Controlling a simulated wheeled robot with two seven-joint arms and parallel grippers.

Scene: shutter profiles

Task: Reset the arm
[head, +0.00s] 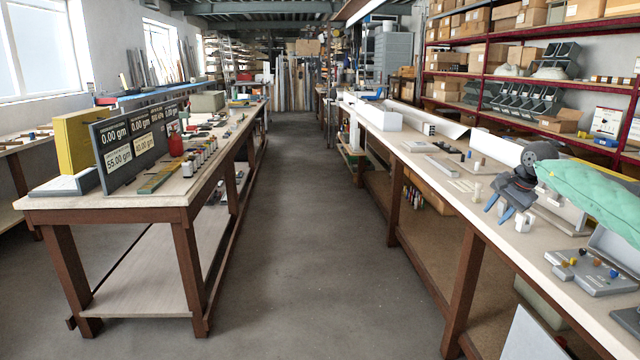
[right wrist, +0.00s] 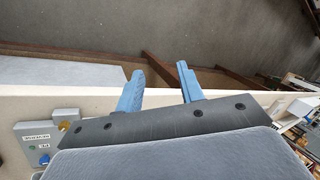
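My right gripper (head: 499,209) reaches in from the right of the head view, over the front edge of the right-hand bench (head: 412,160). Its two blue fingers are apart with nothing between them. The right wrist view shows the same open fingers (right wrist: 157,82) above the pale bench edge, with floor beyond. My right arm in its green sleeve covers part of the bench top. My left gripper and left arm are not in view.
A small white block (head: 524,222) stands close beside the right fingers. A grey device with coloured knobs (head: 590,272) sits at lower right. The aisle floor (head: 310,230) is clear. A left bench (head: 110,208) carries a dark display (head: 128,145).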

